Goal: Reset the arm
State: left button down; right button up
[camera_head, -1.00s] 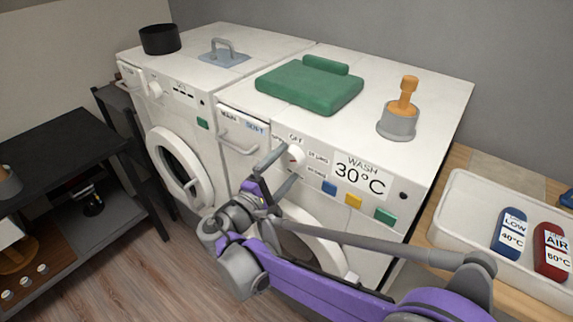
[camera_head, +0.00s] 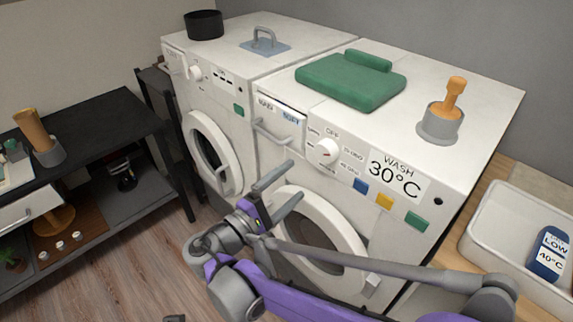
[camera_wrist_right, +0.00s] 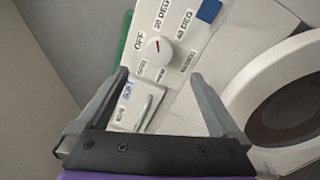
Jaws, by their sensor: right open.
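My right gripper (camera_head: 281,190) is open and empty in front of the right-hand washing machine (camera_head: 480,110), a little below its white dial (camera_head: 326,152) and detergent drawer (camera_head: 280,122). In the right wrist view, the open fingers (camera_wrist_right: 160,95) frame the drawer's handle (camera_wrist_right: 148,108), with the dial (camera_wrist_right: 159,50) beyond them.
The round door (camera_head: 325,235) stands just behind my right arm. A second machine (camera_head: 290,45) is on the left. A green folded cloth (camera_head: 350,82) and an orange-handled tool in a grey cup (camera_head: 440,120) are on top. A white tray (camera_head: 480,235) stands right; a black shelf (camera_head: 90,120) left.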

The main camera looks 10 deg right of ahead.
jog(key=s+d+f+m+g+y+p, duration=0.2)
jog(key=s+d+f+g+y, duration=0.15)
jog(key=d, duration=0.35)
jog(key=s+d+f+m+g+y+p, duration=0.25)
jog(key=s+d+f, duration=0.2)
jog(key=d, duration=0.35)
jog(key=s+a+f+m+y+p, duration=0.1)
jog(key=s+f+m+y, duration=0.1)
jog(key=s+m+y, duration=0.1)
jog(key=s+a+f+m+y+p, duration=0.1)
jog(key=s+m+y, duration=0.3)
jog(key=s, duration=0.4)
jog(key=shift+s+a+f+g+y, duration=0.3)
jog(key=shift+a+f+y, duration=0.1)
jog(key=shift+a+y, duration=0.35)
